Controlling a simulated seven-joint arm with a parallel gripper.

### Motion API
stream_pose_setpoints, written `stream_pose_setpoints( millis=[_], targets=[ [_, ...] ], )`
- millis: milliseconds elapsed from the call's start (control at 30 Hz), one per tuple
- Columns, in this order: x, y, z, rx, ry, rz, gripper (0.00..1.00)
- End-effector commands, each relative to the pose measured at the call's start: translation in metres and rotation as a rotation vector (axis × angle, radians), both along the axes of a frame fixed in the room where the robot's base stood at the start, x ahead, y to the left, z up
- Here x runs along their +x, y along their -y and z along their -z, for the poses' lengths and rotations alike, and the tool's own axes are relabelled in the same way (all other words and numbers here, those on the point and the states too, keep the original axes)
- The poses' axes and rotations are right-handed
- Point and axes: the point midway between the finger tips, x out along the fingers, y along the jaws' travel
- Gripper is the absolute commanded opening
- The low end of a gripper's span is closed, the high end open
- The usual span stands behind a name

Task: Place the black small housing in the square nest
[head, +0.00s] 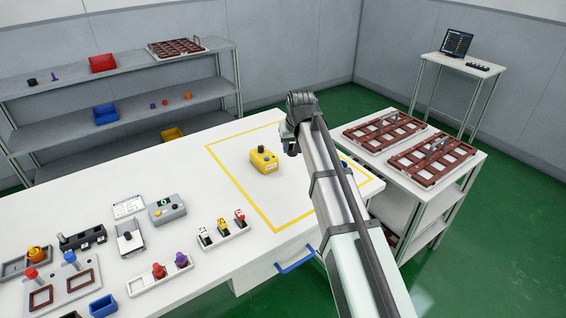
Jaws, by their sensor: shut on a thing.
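My gripper (291,148) hangs at the end of my arm, above the yellow-marked area of the table. It is small and partly covered by my own arm links. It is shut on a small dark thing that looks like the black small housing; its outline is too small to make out. A pale fixture plate at the lower left has two dark red square frames, a nearer one (41,297) and a farther one (82,279). These look like square nests. A red and a blue knob stand behind them.
A yellow box with buttons (263,160) stands left of my arm. A rack of small boxes (222,236), a tray with red and purple pieces (160,284), a grey control box (168,210) and a blue bin (103,306) stand farther left. The yellow-marked area is otherwise mostly clear.

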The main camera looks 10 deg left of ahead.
Motion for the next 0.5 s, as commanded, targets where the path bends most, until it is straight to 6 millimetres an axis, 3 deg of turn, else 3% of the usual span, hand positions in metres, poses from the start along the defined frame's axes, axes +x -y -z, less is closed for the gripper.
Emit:
stream_pose_setpoints(
  millis=[167, 500],
  targets=[
    [0.0, -0.007, 0.007, -0.001, -0.002, -0.009, 0.12],
    [0.0, -0.007, 0.056, -0.001, -0.002, -0.008, 0.12]
  ],
)
